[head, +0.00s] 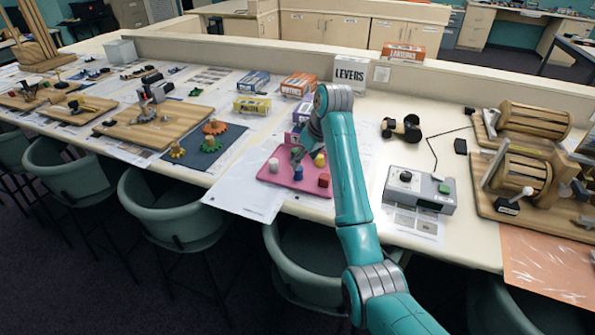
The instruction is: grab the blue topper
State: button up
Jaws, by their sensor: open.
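The blue topper (298,173) is a small blue piece standing on a pink board (285,180) near the middle of the table. My gripper (297,156) is just above the blue topper, pointing down at it. The gripper is open, and its fingers are small and partly hidden by my teal arm. I cannot tell whether a finger touches the topper. A white piece (273,165) stands to the left, a yellow piece (319,160) to the right and behind, and a red piece (323,180) to the right and in front.
A grey box with a knob (418,190) and wooden drums (520,175) are on the right. A dark mat with gears (205,150) lies on the left. Small labelled boxes and a LEVERS sign (350,73) stand behind. Green chairs (170,208) line the front edge.

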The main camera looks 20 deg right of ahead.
aim_at(298, 173)
jog(key=shift+w+x, duration=0.2)
jog(key=shift+x, duration=3.25)
jog(key=shift+r, duration=0.1)
jog(key=c, duration=1)
